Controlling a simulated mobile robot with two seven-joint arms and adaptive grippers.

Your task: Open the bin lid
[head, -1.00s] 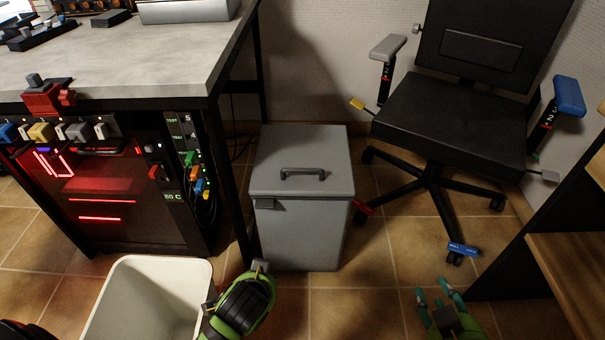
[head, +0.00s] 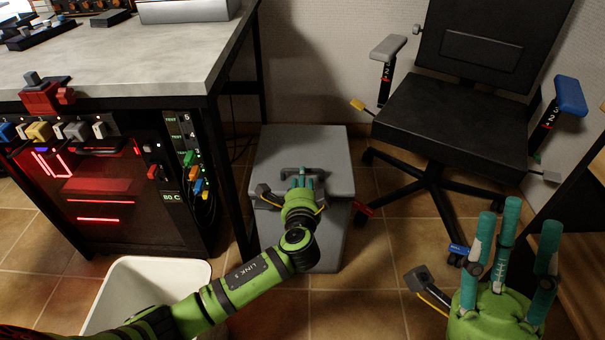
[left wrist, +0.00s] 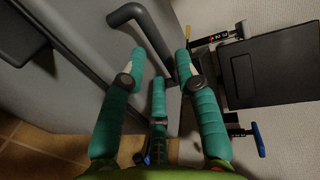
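The grey bin (head: 330,245) stands on the floor beside the desk. Its lid (head: 270,150) lies flat on top and is closed, with a dark bar handle (head: 290,171) in the middle. My left gripper (head: 301,182) reaches over the lid from the front, its fingertips at the handle. In the left wrist view the handle (left wrist: 146,32) runs between the spread teal fingers (left wrist: 161,62); I cannot tell whether they touch it. My right gripper (head: 517,235) is open and empty at the lower right, fingers pointing up.
A white open bin (head: 150,275) stands at the front left, partly behind my left arm. The desk (head: 150,60) is left of the grey bin. A black office chair (head: 450,125) is to the right. A wooden shelf (head: 575,250) edges the right side.

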